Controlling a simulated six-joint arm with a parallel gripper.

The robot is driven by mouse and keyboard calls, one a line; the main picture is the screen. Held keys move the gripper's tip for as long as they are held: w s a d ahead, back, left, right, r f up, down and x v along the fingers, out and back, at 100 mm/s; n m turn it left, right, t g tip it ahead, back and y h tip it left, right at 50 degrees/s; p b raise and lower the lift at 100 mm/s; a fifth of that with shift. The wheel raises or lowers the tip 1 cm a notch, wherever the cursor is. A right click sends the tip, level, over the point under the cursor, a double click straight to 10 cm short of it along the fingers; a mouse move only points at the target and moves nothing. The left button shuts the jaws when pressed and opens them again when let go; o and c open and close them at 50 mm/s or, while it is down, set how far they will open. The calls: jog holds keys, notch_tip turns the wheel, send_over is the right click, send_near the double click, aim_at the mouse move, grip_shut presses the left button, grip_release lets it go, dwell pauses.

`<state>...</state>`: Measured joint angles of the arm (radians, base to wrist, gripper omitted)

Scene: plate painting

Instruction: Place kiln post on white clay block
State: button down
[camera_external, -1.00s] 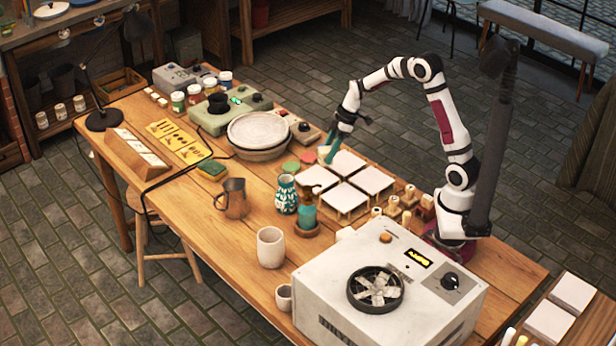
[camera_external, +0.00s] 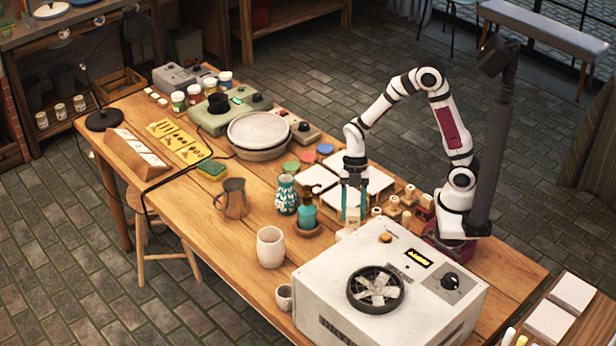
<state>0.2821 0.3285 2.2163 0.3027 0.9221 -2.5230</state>
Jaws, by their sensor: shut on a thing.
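My gripper (camera_external: 354,208) points straight down with its teal fingers, just right of the teal pot on a saucer. It is shut on a small cream piece, seemingly the kiln post (camera_external: 353,217), which is upright between the fingertips. A small white block (camera_external: 343,235), probably the white clay block, lies on the table just below and left of the post in the picture, partly hidden by the white machine. I cannot tell whether the post touches the block.
Teal pot (camera_external: 307,217) and patterned vase (camera_external: 286,196) are to the left. Several small wooden-cream pieces (camera_external: 393,206) stand to the right. The large white machine (camera_external: 330,290) is in front.

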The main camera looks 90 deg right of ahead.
aim_at(352, 222)
notch_tip(352, 222, down, 4)
jog(key=shift+w+a+f, duration=0.1)
jog(key=shift+c, duration=1.6)
grip_release()
jog(key=shift+f, duration=0.1)
